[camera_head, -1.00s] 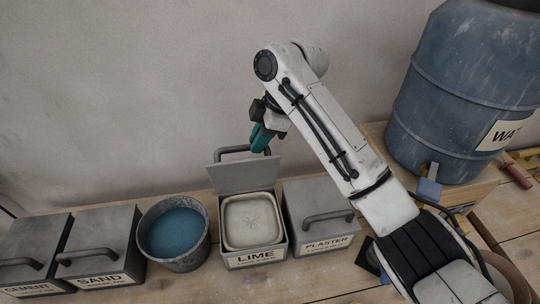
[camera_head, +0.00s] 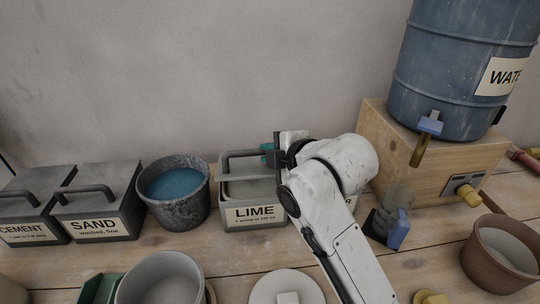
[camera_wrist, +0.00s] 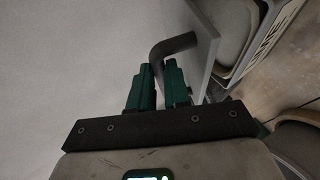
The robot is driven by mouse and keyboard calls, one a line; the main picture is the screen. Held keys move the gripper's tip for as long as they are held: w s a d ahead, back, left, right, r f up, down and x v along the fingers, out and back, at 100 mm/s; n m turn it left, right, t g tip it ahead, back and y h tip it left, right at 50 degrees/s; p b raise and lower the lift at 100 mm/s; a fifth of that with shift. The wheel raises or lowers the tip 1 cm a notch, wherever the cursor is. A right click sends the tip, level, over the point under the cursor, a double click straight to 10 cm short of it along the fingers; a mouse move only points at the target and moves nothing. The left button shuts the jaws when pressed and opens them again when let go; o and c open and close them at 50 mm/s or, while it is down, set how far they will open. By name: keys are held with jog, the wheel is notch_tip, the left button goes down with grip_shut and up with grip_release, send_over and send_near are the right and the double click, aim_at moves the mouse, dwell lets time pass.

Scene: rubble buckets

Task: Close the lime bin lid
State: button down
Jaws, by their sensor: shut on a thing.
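The grey lime bin (camera_head: 257,217) stands on the bench with its LIME label facing me. Its grey lid (camera_head: 238,170) is partly lowered and sits tilted above the opening. A gap shows the pale contents (camera_head: 245,190) beneath it. The lid's dark handle (camera_head: 240,155) shows on top. My gripper (camera_head: 269,152) is at the right end of this handle, partly hidden by my arm. In the wrist view, my green fingers (camera_wrist: 158,78) are shut on the bent handle (camera_wrist: 181,43), beside the lid's flat plate (camera_wrist: 208,42).
The bucket of blue stuff (camera_head: 175,205) and the sand bin (camera_head: 92,226) stand left. My arm covers most of the plaster bin. The water barrel (camera_head: 455,75) rests on a wooden block (camera_head: 440,165) at right. Bowls crowd the front; the wall is behind.

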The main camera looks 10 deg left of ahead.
aim_at(272, 175)
jog(key=f+b, duration=0.1)
jog(key=s+f+t+b, duration=0.1)
jog(key=f, duration=0.1)
jog(key=s+f+t+y+b, duration=0.1)
jog(key=b, duration=0.1)
jog(key=shift+d+f+n, duration=0.2)
jog(key=shift+d+n, duration=0.05)
jog(key=shift+n, duration=0.05)
jog(key=shift+s+f+b, duration=0.1)
jog(key=shift+f+b, duration=0.35)
jog(key=shift+f, duration=0.05)
jog(key=c, duration=1.1)
grip_release()
jog(key=shift+d+r, duration=0.1)
jog(key=p+v, duration=0.1)
jog(key=v, duration=0.9)
jog(key=shift+s+d, duration=0.2)
jog(key=shift+s, duration=0.1)
